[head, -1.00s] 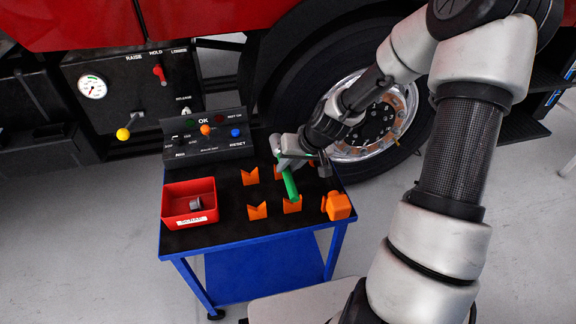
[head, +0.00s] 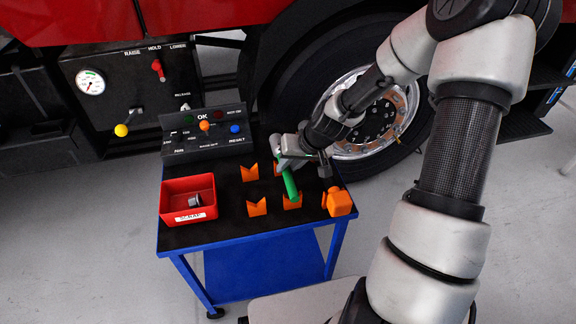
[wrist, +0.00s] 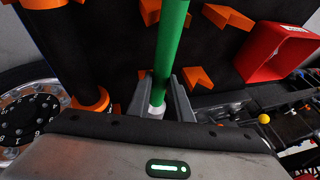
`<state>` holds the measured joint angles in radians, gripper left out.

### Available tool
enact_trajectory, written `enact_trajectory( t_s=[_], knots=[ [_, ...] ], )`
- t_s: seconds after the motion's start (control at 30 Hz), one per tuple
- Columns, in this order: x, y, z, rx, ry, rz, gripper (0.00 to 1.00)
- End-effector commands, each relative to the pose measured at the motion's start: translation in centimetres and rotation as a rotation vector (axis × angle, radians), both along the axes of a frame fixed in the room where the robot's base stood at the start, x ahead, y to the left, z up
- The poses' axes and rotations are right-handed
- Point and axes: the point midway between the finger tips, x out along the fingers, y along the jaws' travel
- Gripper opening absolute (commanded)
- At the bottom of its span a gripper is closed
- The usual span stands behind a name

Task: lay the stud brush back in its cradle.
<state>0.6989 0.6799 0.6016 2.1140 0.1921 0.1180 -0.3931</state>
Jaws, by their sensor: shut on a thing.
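The green stud brush (head: 290,182) is in my gripper (head: 291,158), over the right part of the trolley top. In the wrist view its green handle (wrist: 170,45) runs up from between the two fingers (wrist: 160,97), with a pale collar near them. The brush's near end overlaps an orange V-shaped cradle piece (head: 292,203) in the head view; in the wrist view the handle passes beside a cradle piece (wrist: 149,12). I cannot tell whether it touches. A far cradle piece (wrist: 141,76) is close to the left finger. The bristle end is hidden by my gripper.
Another pair of orange cradle pieces (head: 257,208) stands empty to the left. A red scrap bin (head: 188,201) holds a grey part. A dark tool with orange ends (head: 339,204) lies at the right edge. A control box (head: 206,136) and the truck wheel (head: 372,120) are behind.

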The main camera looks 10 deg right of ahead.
Motion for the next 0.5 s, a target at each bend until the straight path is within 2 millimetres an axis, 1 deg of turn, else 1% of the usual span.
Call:
enact_trajectory(
  t_s=[0.5],
  knots=[
    [0.02, 0.01, -0.97, 0.000, 0.000, 0.000, 0.00]
  ],
)
